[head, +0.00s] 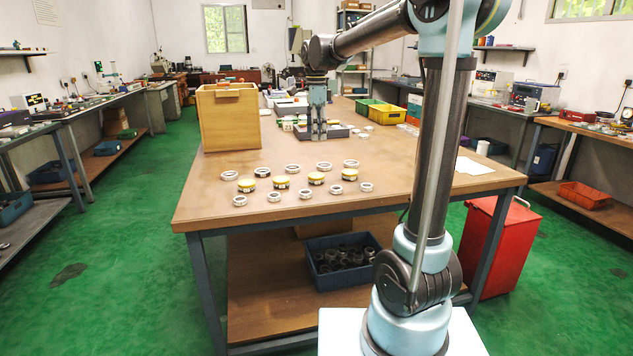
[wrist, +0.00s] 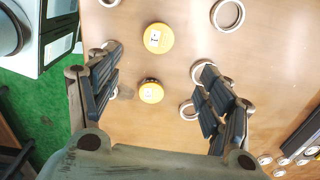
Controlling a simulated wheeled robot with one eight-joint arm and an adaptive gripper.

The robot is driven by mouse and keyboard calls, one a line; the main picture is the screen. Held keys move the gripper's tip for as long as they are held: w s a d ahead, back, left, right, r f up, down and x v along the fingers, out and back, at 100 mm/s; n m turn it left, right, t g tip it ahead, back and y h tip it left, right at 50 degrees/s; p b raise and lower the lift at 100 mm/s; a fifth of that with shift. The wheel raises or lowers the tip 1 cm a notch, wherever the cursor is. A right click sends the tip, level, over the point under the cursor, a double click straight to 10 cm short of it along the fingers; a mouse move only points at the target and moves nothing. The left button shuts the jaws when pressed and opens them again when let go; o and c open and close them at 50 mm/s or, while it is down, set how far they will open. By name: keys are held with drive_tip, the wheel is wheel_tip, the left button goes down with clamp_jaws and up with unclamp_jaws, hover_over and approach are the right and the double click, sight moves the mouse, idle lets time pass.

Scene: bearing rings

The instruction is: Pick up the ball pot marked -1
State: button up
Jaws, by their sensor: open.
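Several yellow-lidded ball pots stand in a row among metal rings on the wooden table, such as one pot (head: 316,178) in the head view. The wrist view shows two round yellow lids with white labels. The upper lid (wrist: 158,36) lies beyond my fingertips, and its label has a short dark mark that I cannot read surely. The lower lid (wrist: 151,93) appears between my spread fingers, and its label is too small to read. My gripper (head: 319,137) points down over the table, behind the row in the head view. It is open and empty in the wrist view (wrist: 155,78).
Metal rings (head: 292,168) lie close around the pots, and a ring (wrist: 228,14) shows at the top of the wrist view. A wooden box (head: 228,118) stands at the table's left. Green and yellow bins (head: 386,113) stand farther back. The table's front (head: 400,190) is mostly clear.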

sight(316, 175)
wheel_tip(316, 175, down, 16)
drive_tip(key=shift+s+r, duration=0.1)
drive_tip(key=shift+r, duration=0.15)
idle(0.5)
drive_tip(key=c, duration=1.3)
